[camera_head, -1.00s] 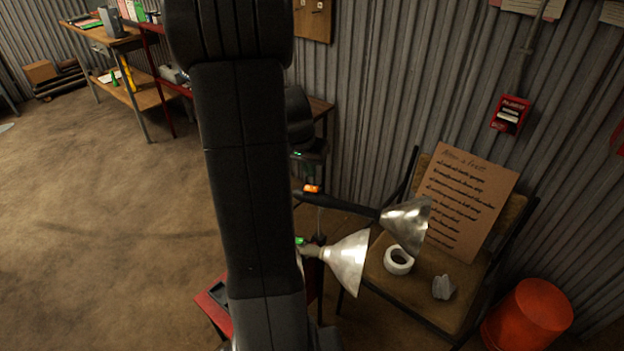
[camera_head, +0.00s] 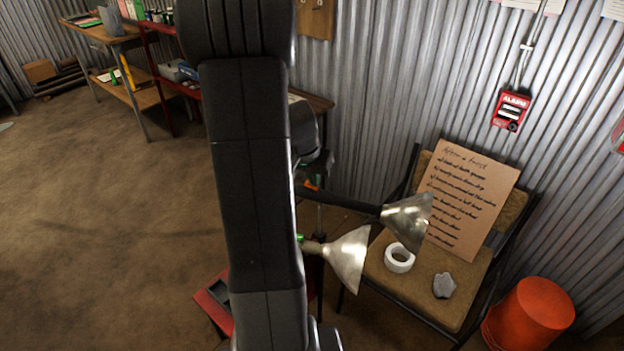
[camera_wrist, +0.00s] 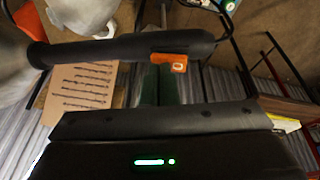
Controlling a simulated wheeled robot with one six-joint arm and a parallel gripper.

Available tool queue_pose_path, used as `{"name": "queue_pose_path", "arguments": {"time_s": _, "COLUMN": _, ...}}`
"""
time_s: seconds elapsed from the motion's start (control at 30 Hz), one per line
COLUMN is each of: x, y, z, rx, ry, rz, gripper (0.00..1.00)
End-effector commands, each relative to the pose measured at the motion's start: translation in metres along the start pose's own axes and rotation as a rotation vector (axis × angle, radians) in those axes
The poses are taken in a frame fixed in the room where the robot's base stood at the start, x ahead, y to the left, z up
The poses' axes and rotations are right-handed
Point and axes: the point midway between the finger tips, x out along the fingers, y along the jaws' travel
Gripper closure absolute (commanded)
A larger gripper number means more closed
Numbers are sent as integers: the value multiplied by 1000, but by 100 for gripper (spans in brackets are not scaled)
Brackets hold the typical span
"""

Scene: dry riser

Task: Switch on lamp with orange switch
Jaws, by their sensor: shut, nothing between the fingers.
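The lamp with the orange switch has a metal cone shade (camera_head: 406,218) and a black handle (camera_head: 345,201), held out sideways in the head view. In the wrist view its handle (camera_wrist: 120,48) runs across the upper part, with the orange switch (camera_wrist: 170,62) on its right part. My gripper (camera_wrist: 160,75) is shut and empty, its dark fingers right at the switch. I cannot tell whether they touch it. In the head view my arm mostly hides the gripper, and little of the switch (camera_head: 312,184) shows. The lamp's bulb is hidden.
A second lamp (camera_head: 347,258) with a green switch (camera_head: 300,238) stands just below. A chair (camera_head: 432,302) bears a cardboard note (camera_head: 468,200), a white tape roll (camera_head: 399,257) and a grey lump (camera_head: 444,285). An orange bucket (camera_head: 530,315) stands at right. Open floor lies left.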

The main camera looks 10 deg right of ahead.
Motion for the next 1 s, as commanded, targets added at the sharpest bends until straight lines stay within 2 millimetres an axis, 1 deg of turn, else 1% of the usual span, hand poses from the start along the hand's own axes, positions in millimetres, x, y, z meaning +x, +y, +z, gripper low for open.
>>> {"name": "queue_pose_path", "arguments": {"time_s": 0.03, "x": 10, "y": 2, "z": 4, "rx": 3, "ry": -5, "rz": 2, "gripper": 100}}
{"name": "queue_pose_path", "arguments": {"time_s": 0.1, "x": 12, "y": 6, "z": 5, "rx": 2, "ry": -7, "rz": 3, "gripper": 100}}
{"name": "queue_pose_path", "arguments": {"time_s": 0.3, "x": 14, "y": 12, "z": 8, "rx": 1, "ry": -18, "rz": 9, "gripper": 100}}
{"name": "queue_pose_path", "arguments": {"time_s": 0.57, "x": 14, "y": 13, "z": 9, "rx": 2, "ry": -23, "rz": 11, "gripper": 100}}
{"name": "queue_pose_path", "arguments": {"time_s": 0.77, "x": 14, "y": 9, "z": 10, "rx": 2, "ry": -23, "rz": 11, "gripper": 100}}
{"name": "queue_pose_path", "arguments": {"time_s": 1.0, "x": 13, "y": -2, "z": 9, "rx": 2, "ry": -22, "rz": 10, "gripper": 100}}
